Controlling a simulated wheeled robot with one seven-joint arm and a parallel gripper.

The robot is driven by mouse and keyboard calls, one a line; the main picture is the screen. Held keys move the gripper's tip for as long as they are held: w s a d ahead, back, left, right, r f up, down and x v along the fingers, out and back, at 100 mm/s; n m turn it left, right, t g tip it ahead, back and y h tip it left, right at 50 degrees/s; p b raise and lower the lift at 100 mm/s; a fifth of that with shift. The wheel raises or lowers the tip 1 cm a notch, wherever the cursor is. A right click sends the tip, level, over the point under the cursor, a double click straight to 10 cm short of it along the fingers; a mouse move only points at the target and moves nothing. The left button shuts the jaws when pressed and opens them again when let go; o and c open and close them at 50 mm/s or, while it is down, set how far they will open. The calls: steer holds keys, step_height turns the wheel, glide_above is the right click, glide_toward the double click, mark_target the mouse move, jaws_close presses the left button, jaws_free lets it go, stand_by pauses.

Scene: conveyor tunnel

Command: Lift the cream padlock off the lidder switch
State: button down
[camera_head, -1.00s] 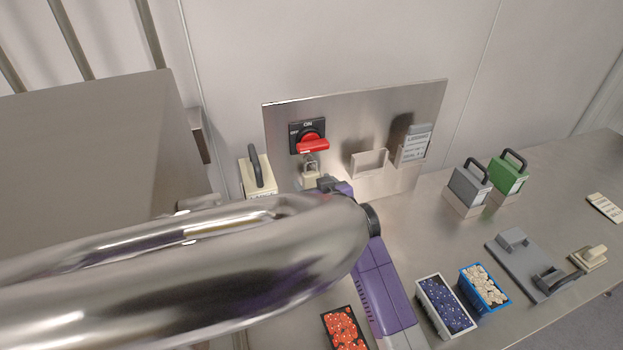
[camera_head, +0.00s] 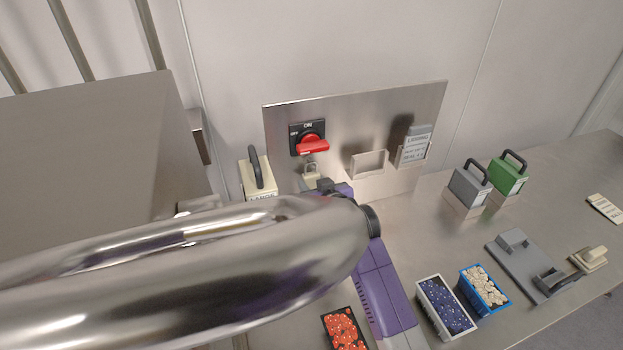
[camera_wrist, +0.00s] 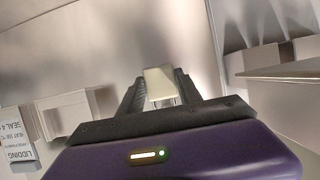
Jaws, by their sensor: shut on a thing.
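The cream padlock (camera_head: 311,172) shows just below the red handle of the lidder switch (camera_head: 309,139) on the steel panel. A small gap seems to separate its shackle from the handle, though the head view is too small to be certain. My gripper (camera_wrist: 160,90) is shut on the padlock, and its cream body (camera_wrist: 159,82) sits between the two dark fingers in the wrist view. In the head view my arm hides most of the fingers and the padlock's lower part. The switch's red handle lies sideways under the ON mark.
A cream block with a dark handle (camera_head: 257,175) stands left of the switch. An empty holder (camera_head: 369,164) and a holder with a grey lidding card (camera_head: 414,148) are on the panel's right. Grey (camera_head: 470,184) and green (camera_head: 508,174) handled blocks stand on the bench further right.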

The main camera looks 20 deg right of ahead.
steer(key=shift+r, duration=0.1)
steer(key=shift+r+p, duration=0.7)
steer(key=shift+r, duration=0.05)
steer(key=shift+s, duration=0.15)
steer(key=s+p, duration=0.3)
steer(key=s, duration=0.3)
steer(key=shift+p, duration=0.4)
